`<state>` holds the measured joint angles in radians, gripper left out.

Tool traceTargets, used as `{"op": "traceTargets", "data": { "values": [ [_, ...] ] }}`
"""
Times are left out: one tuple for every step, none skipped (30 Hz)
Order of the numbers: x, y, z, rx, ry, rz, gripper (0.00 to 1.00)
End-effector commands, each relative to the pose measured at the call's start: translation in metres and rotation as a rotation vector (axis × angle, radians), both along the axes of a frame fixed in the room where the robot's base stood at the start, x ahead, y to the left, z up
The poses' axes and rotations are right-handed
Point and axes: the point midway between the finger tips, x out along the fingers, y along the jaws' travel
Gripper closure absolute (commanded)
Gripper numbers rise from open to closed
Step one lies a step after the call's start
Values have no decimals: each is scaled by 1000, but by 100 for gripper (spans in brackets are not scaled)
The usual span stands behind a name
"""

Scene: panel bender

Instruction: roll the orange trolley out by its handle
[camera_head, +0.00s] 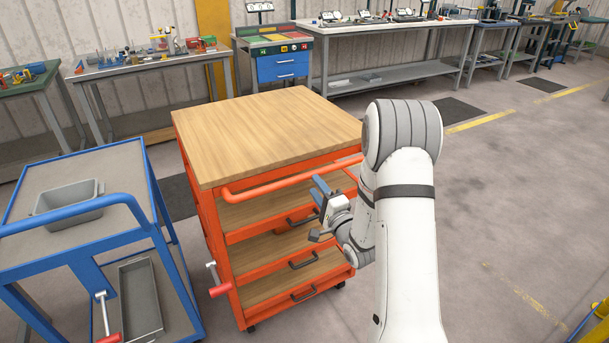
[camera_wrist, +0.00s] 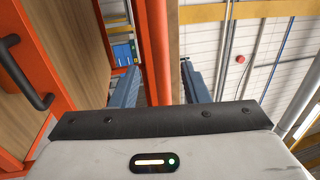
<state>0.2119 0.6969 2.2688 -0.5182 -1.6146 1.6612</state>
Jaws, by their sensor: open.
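The orange trolley (camera_head: 232,268) stands mid-floor with a wooden top, wooden shelves or drawers and black pulls. Its handle (camera_head: 272,184) is an orange tube along the near side, just below the top. My gripper (camera_head: 317,212) is open near the right part of the handle. In the wrist view, the handle (camera_wrist: 154,50) runs lengthwise between the two blue-grey fingers (camera_wrist: 158,86), with gaps on both sides. I cannot tell how deep it lies between them. My arm hides the trolley's right corner and the handle's right end.
A blue cart (camera_head: 80,262) with a grey bin (camera_head: 68,203) stands close on the left. A red-gripped lever (camera_head: 217,281) is at the trolley's left front. Workbenches (camera_head: 150,68) line the back wall. Open floor (camera_head: 510,190) lies to the right.

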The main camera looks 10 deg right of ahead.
Motion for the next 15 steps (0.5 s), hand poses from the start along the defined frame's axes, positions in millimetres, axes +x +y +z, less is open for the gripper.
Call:
{"op": "traceTargets", "data": {
  "values": [
    [6,3,3,2,-4,3,59],
    [9,4,4,2,-4,3,59],
    [15,6,5,1,-4,3,59],
    [20,7,6,1,-4,3,59],
    [24,9,8,0,-4,3,59],
    [31,11,8,-1,-4,3,59],
    [36,13,9,-1,-4,3,59],
    [40,14,10,-1,-4,3,59],
    [45,16,11,-1,-2,2,59],
    [50,17,12,0,-3,2,59],
    [53,18,13,0,-2,1,59],
    [57,19,13,-1,-1,1,59],
    [60,20,14,-1,-1,1,59],
    [62,21,14,-1,-1,1,59],
    [64,21,15,-2,-2,0,59]
  ]
}}
